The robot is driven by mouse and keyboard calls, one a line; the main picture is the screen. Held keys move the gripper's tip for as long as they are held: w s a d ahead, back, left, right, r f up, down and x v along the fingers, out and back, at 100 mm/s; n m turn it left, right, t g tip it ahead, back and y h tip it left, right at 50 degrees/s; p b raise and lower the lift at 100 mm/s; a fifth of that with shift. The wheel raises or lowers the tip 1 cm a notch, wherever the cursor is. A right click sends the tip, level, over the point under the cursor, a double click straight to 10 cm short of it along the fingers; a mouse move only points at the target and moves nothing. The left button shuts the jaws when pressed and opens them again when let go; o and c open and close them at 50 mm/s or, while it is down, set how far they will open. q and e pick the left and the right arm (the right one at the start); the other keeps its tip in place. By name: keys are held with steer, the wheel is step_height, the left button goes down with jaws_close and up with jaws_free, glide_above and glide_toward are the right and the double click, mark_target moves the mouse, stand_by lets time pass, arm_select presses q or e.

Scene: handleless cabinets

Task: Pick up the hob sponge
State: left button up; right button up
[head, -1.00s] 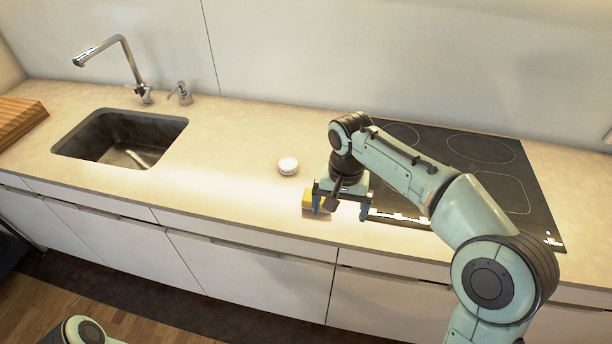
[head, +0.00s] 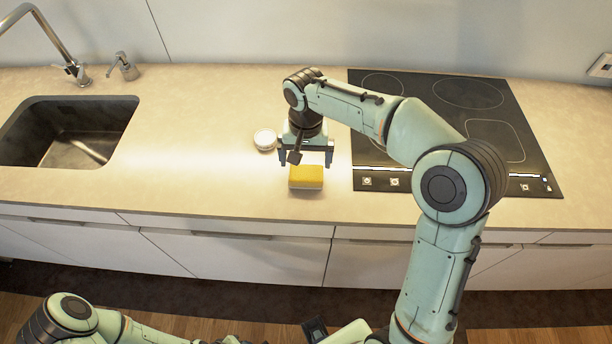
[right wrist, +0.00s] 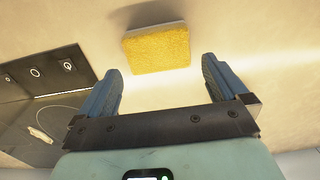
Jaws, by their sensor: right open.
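The sponge (head: 306,176) is a yellow block with a paler underside, lying on the counter just left of the hob. It also shows in the right wrist view (right wrist: 157,48), ahead of the fingertips and roughly between their lines. My right gripper (head: 306,160) is open and empty, just behind the sponge in the head view and apart from it. Its two blue fingers (right wrist: 162,72) are spread wide in the right wrist view. My left arm shows at the bottom left of the head view, but I cannot make out its gripper's fingers.
The black hob (head: 455,130) lies to the right of the sponge. A small round white object (head: 265,139) stands close to the left of my right gripper. The sink (head: 70,130) and tap (head: 50,40) are at the far left. The counter (head: 200,170) between sink and sponge is clear.

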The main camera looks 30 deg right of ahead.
mark_target(306, 170)
steer(key=shift+f, duration=2.8)
steer(key=shift+c, duration=0.3)
steer(key=c, duration=0.6)
